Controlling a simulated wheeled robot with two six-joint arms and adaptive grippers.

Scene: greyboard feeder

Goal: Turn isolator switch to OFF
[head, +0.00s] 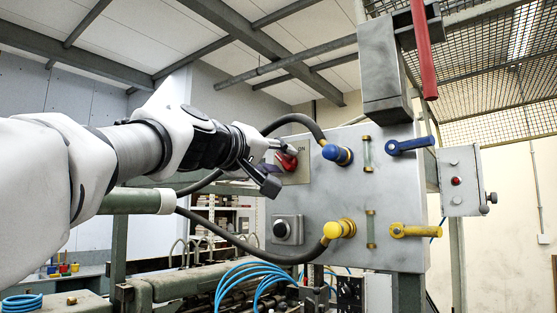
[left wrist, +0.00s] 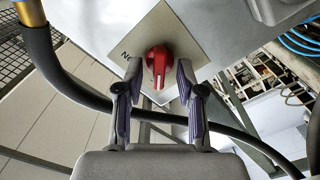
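The isolator switch is a red rotary knob (head: 289,162) on a square beige plate (head: 302,172) at the left of the grey panel. "ON" is lettered on the plate. In the left wrist view the red knob (left wrist: 158,62) stands between and just beyond my fingertips, its grip bar pointing towards the gripper. My left gripper (head: 272,163) is at the knob, with its fingers apart on either side of it in the left wrist view (left wrist: 159,75). A gap shows on both sides there; I see no contact. My right gripper is in neither view.
Dark hoses (head: 235,245) run close beside my left gripper. A red bar (head: 422,50) hangs at upper right.

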